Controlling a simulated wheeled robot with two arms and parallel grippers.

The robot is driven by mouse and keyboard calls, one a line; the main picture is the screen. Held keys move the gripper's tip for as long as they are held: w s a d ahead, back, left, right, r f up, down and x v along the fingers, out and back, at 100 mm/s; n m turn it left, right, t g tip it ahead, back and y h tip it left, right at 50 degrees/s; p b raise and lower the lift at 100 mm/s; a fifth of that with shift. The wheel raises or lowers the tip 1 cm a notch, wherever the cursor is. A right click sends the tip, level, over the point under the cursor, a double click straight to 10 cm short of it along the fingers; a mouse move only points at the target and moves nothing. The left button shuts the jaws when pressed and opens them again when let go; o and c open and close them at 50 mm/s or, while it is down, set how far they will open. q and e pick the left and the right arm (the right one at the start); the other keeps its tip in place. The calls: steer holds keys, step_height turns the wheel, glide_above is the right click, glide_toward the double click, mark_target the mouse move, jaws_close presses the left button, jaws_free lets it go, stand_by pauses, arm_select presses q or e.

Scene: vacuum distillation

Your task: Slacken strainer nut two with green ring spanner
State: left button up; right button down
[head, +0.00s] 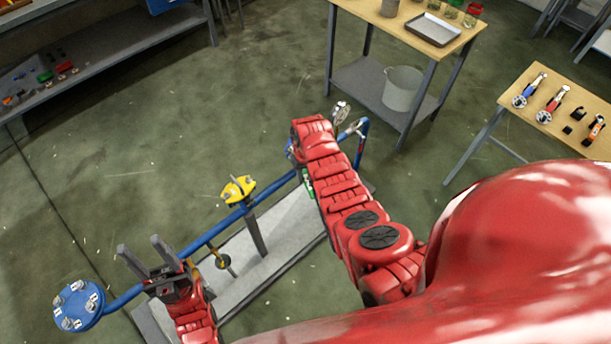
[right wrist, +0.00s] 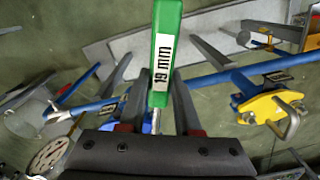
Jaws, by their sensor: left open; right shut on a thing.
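The green spanner (right wrist: 163,50) has a white "19 mm" label and is held between the fingers of my right gripper (right wrist: 158,95). In the head view a small green part (head: 308,184) shows beside my right arm; that arm hides most of the gripper. A round blue flange (head: 78,306) with several nuts and small white tags is at the left end of the blue pipe. The tag numbers are too small to read, so I cannot tell which nut is two. My left gripper (head: 140,246) is open and empty, close to the pipe, right of the flange.
The blue pipe (head: 215,232) runs above a grey base plate (head: 285,228) and carries a yellow fitting (head: 238,188). A wooden table (head: 455,50) with a tray stands at the back, a grey bucket (head: 402,88) under it. Another table with tools (head: 520,98) is at right.

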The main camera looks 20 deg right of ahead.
steer(key=shift+d+f+b, duration=0.15)
steer(key=shift+d+b, duration=0.05)
steer(key=shift+b, duration=0.1)
steer(key=shift+w+d+n+b, duration=0.1)
steer(key=shift+d+n+b, duration=0.85)
steer(key=shift+d, duration=0.2)
step_height(320, 180, up, 9)
steer(key=p, duration=0.3)
steer(key=shift+f+p, duration=0.15)
steer(key=shift+p, duration=0.15)
